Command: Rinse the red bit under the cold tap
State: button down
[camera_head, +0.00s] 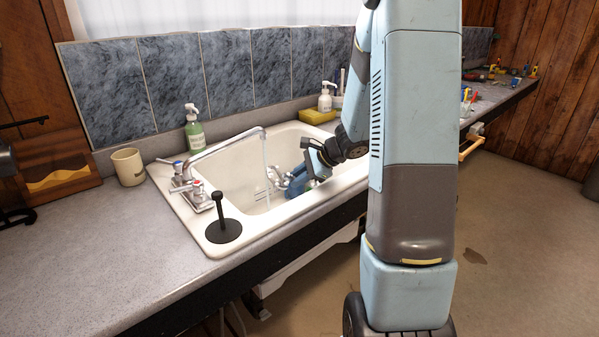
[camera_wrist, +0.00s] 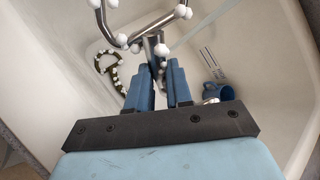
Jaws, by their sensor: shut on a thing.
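My gripper (camera_head: 290,182) reaches down into the white sink (camera_head: 218,158). In the wrist view its blue fingers (camera_wrist: 165,82) are shut on a grey metal piece with rings (camera_wrist: 153,44), dotted with white blobs like suds. No red shows on it. In the head view it is a pale shape (camera_head: 275,178) beside the water stream (camera_head: 265,160); I cannot tell whether water touches it. The stream falls from the spout (camera_head: 228,141). Behind it are a blue-marked handle (camera_head: 178,167) and a red-marked handle (camera_head: 197,187). A second, brass-dark bit with white blobs (camera_wrist: 107,66) lies in the sink.
A blue mug (camera_wrist: 216,92) lies in the sink near slots (camera_wrist: 208,58). A black plunger-like object (camera_head: 221,222) stands at the sink's front left corner. A beige cup (camera_head: 128,167), green soap bottle (camera_head: 194,131) and yellow sponge (camera_head: 318,117) line the counter. The left counter is mostly clear.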

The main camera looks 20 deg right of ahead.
jog(key=shift+w+a+f, duration=0.1)
jog(key=shift+w+f, duration=0.05)
jog(key=shift+w, duration=0.1)
jog(key=w+a, duration=0.6)
jog(key=a, duration=0.4)
jog(key=shift+w, duration=0.25)
jog(key=shift+w+d, duration=0.3)
jog(key=shift+d, duration=0.65)
dwell(0.9)
jog(key=shift+s+a, duration=0.3)
jog(key=shift+a, duration=0.6)
jog(key=shift+s+a, duration=0.3)
jog(key=shift+a, duration=0.55)
dwell(0.3)
jog(key=shift+w+d, duration=0.3)
jog(key=shift+w, duration=0.3)
jog(key=shift+w+d, duration=0.25)
jog(key=shift+w, duration=0.3)
jog(key=shift+s+d, duration=0.2)
jog(key=shift+s, duration=0.3)
jog(key=shift+s+d, duration=0.15)
jog(key=shift+s, duration=0.3)
dwell(0.5)
